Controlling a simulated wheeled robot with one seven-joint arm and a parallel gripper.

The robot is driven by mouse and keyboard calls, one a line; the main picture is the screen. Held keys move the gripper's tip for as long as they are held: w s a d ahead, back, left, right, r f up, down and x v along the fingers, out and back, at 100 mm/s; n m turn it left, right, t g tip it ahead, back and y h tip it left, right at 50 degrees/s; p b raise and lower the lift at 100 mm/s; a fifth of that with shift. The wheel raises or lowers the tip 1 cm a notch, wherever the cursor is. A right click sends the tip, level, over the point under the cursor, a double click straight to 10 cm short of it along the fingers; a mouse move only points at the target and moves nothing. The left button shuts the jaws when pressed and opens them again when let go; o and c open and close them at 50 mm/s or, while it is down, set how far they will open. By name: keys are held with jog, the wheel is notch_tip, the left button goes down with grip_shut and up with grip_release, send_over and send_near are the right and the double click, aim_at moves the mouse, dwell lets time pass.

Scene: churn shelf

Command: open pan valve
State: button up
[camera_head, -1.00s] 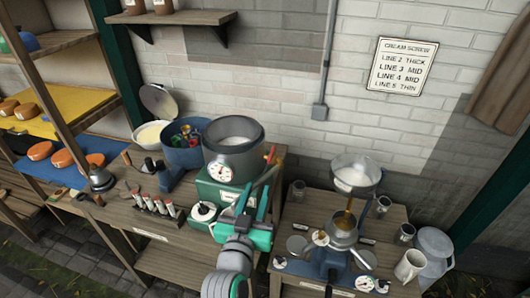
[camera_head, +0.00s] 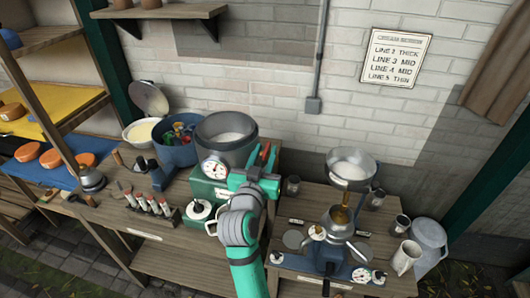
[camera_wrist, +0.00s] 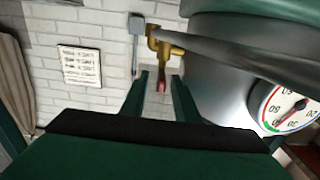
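The grey metal pan (camera_head: 226,140) of white liquid stands on a green base with a dial on its front. The pan's brass valve (camera_wrist: 164,43) shows in the wrist view beside the pan wall, with a small red handle (camera_wrist: 161,82) hanging below it. In the head view the red handle (camera_head: 266,152) is partly hidden by my gripper. My gripper (camera_head: 262,168) is at the pan's right side. In the wrist view its two dark green fingers (camera_wrist: 161,90) are apart, with the red handle appearing between them. I cannot tell whether they touch it.
A cream separator with a white-filled bowl (camera_head: 350,168) stands on the lower right table, with cups and a pitcher (camera_head: 428,240) around it. A blue pot (camera_head: 175,142) and several upright tubes (camera_head: 150,203) are left of the pan. A sign (camera_head: 395,57) hangs on the brick wall.

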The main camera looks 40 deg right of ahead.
jog(key=shift+w+d, duration=0.2)
jog(key=shift+w, duration=0.05)
grip_shut()
jog(key=shift+s+d, duration=0.1)
jog(key=d+n+t+y, duration=0.1)
jog(key=n+y, duration=0.4)
jog(key=y, duration=0.3)
jog(key=d+n+t+y, duration=0.1)
jog(key=d+n+y, duration=0.1)
jog(key=n+y, duration=0.4)
jog(key=d+n+t+y, duration=0.1)
jog(key=d+n+y, duration=0.1)
jog(key=n+y, duration=0.3)
jog(key=shift+s+d+n+y, duration=0.15)
jog(key=shift+s+y, duration=0.05)
jog(key=shift+y, duration=0.95)
jog(key=shift+s+d+n+y, duration=0.1)
jog(key=shift+s+n+y, duration=0.05)
jog(key=shift+y, duration=1)
